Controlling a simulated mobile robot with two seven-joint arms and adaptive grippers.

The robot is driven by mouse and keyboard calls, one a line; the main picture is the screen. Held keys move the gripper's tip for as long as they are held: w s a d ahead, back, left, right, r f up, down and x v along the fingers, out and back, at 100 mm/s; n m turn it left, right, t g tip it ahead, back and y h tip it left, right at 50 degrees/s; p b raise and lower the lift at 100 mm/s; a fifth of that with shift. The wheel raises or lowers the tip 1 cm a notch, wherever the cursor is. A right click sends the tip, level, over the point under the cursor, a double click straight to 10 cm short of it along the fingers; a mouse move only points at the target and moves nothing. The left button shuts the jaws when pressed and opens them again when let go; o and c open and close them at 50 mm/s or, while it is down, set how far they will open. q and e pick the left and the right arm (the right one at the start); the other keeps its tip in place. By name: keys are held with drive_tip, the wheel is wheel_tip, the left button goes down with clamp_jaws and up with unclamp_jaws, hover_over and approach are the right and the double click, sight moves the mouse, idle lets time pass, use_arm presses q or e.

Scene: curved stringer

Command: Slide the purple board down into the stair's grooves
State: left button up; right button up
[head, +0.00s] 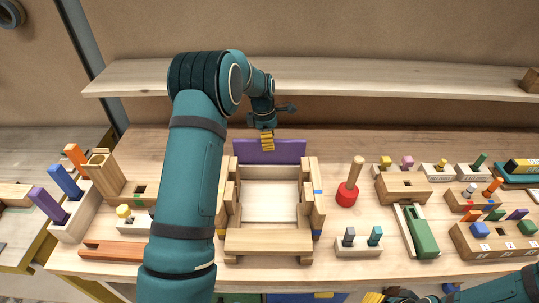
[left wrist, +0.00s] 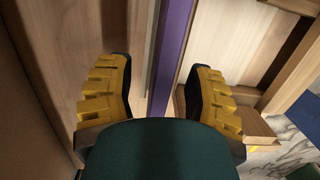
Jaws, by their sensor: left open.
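The purple board (head: 285,152) stands upright on edge across the back of the wooden stair (head: 268,240). Its lower edge is hidden behind the stair's back, so I cannot tell how deep it sits in the grooves. My left gripper (head: 267,140) is just above the board's top edge, near its middle. In the left wrist view, my left gripper (left wrist: 160,80) is open, with one yellow finger on each side of the purple board (left wrist: 174,50) and visible gaps to it. My right gripper (head: 372,297) only partly shows at the bottom edge; its opening cannot be judged.
A red-based peg (head: 348,192) and a block with two pegs (head: 358,242) stand right of the stair. Several peg blocks fill the table's right side. A pale wood box (head: 104,176) and colored-peg holder (head: 75,215) stand left. A long shelf (head: 330,75) runs behind.

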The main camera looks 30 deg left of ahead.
sight(269, 154)
use_arm(q)
drive_tip(key=shift+d+f, duration=0.15)
drive_tip(key=shift+f, duration=1.2)
drive_tip(key=shift+d+f, duration=0.15)
drive_tip(key=shift+f, duration=1.15)
drive_tip(key=shift+c, duration=0.4)
drive_tip(key=shift+s, duration=0.1)
clamp_jaws()
